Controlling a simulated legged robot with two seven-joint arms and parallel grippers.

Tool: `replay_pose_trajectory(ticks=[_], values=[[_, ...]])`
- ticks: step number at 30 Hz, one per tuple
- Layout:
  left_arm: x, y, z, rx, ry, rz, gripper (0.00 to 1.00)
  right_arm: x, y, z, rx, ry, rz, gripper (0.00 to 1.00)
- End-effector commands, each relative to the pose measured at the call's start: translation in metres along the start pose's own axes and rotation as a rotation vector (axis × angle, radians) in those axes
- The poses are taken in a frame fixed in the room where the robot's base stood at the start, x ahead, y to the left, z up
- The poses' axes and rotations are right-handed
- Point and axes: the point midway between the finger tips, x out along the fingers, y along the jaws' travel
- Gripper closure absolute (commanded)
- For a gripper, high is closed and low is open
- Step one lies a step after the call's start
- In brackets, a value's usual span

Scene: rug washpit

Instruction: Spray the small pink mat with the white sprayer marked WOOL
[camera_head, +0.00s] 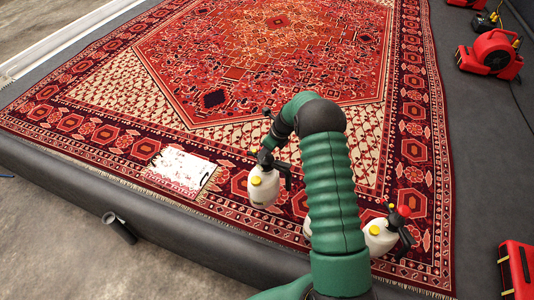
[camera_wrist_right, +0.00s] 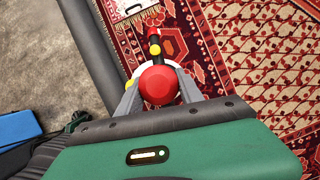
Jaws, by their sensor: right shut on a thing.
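The small mat (camera_head: 182,168) lies on the rug's border near its front left edge. It looks mostly white with pinkish-red patches, and its edge shows at the top of the right wrist view (camera_wrist_right: 128,8). A white sprayer (camera_head: 264,189) with a yellow cap is right of the mat; its marking is too small to read. My right gripper (camera_wrist_right: 157,88) is shut on a sprayer below its round red knob (camera_wrist_right: 158,86), and the nozzle points toward the mat. In the head view my arm hides part of this grip. My left gripper is not in view.
Another white sprayer (camera_head: 380,237) with a red knob stands right of my arm, and a white sliver (camera_head: 307,229) shows behind the arm. Red blowers (camera_head: 490,55) stand at the right. The patterned rug (camera_head: 270,60) is otherwise clear.

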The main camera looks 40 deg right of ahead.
Motion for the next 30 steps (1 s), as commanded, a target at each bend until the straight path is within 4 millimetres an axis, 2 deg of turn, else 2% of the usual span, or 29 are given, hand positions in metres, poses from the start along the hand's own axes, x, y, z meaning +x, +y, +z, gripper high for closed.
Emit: replay_pose_trajectory(ticks=[15,23,30], values=[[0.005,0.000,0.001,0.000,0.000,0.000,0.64,0.030,0.070,-0.015,-0.407,-0.003,0.170,1.00],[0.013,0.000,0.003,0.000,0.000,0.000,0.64,0.040,0.076,-0.020,-0.448,-0.007,0.186,1.00],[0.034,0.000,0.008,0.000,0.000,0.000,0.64,0.062,0.076,-0.029,-0.446,-0.007,0.186,1.00]])
